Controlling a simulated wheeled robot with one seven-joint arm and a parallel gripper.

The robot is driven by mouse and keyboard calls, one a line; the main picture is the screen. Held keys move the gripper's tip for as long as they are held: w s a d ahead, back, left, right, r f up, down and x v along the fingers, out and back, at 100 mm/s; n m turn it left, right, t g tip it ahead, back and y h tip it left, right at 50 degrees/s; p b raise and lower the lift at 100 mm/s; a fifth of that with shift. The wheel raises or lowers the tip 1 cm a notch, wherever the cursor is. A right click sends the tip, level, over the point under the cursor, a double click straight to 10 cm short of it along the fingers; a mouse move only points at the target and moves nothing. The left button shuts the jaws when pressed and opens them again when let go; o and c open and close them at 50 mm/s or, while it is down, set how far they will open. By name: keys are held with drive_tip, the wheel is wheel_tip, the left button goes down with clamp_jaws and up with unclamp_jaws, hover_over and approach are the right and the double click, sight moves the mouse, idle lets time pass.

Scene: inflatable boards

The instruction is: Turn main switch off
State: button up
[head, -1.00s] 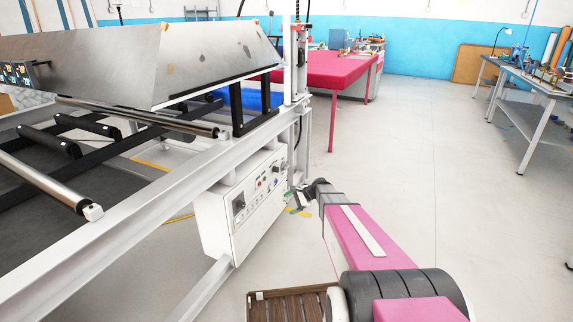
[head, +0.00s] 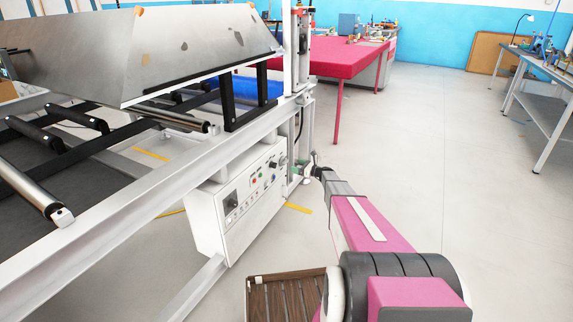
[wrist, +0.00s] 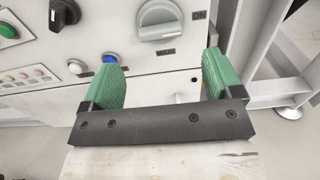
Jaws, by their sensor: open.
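The main switch (wrist: 158,22) is a grey round knob with a raised bar handle, on the white control box (head: 243,208). In the wrist view a "MAIN" label sits below it and an "ON" label to its upper right. Its bar lies roughly sideways in the picture. My gripper (wrist: 162,72) has two green fingers spread wide, with nothing between them. In the wrist view they are below the knob, one to each side, and appear apart from it. In the head view my gripper (head: 306,169) is at the box's right end, small and partly hidden.
A blue button (wrist: 109,58), a black knob (wrist: 63,13) and a green button (wrist: 8,30) are on the same panel. White frame posts (head: 301,120) stand close to the gripper. Open floor (head: 430,190) lies to the right of my arm.

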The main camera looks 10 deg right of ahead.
sight(287, 162)
drive_tip(key=x, duration=0.7)
drive_tip(key=shift+w+a, duration=0.15)
drive_tip(key=c, duration=0.9)
